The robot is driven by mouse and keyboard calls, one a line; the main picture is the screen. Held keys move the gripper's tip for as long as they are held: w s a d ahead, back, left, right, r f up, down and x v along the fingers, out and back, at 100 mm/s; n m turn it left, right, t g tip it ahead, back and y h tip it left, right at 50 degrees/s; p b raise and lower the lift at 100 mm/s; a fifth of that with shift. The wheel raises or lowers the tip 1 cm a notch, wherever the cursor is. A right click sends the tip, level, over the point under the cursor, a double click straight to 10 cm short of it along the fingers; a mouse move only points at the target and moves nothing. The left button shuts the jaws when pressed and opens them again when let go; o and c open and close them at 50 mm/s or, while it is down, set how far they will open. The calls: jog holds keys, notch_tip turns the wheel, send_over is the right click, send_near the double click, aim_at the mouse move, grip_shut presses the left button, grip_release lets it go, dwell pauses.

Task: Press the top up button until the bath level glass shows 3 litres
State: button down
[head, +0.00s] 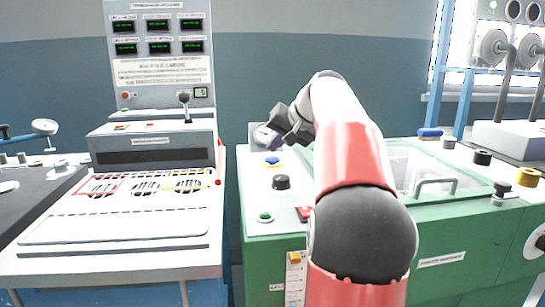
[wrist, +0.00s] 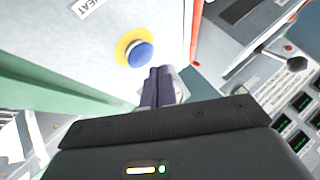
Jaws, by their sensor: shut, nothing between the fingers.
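My gripper (head: 265,137) is shut and empty, held above the back left corner of the green bath bench. In the wrist view its fingertips (wrist: 160,75) are close to a blue push button (wrist: 140,54) on a yellow ring and look apart from it. That blue button (head: 272,161) also shows in the head view, just below the gripper. I cannot read which button is labelled top up. A narrow white scale strip (head: 294,285) with an orange piece at its upper end is on the bench front, partly hidden by my arm; it may be the level glass, and its reading is too small to tell.
A black knob (head: 281,182), a green button (head: 265,217) and a red switch (head: 304,213) are on the same panel. A lidded bath with a handle (head: 435,184) lies right. A grey console (head: 150,150) stands left, across a narrow gap.

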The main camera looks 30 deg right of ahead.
aim_at(275, 158)
jog(key=shift+r+p, duration=1.95)
jog(key=shift+r, duration=0.6)
dwell(0.6)
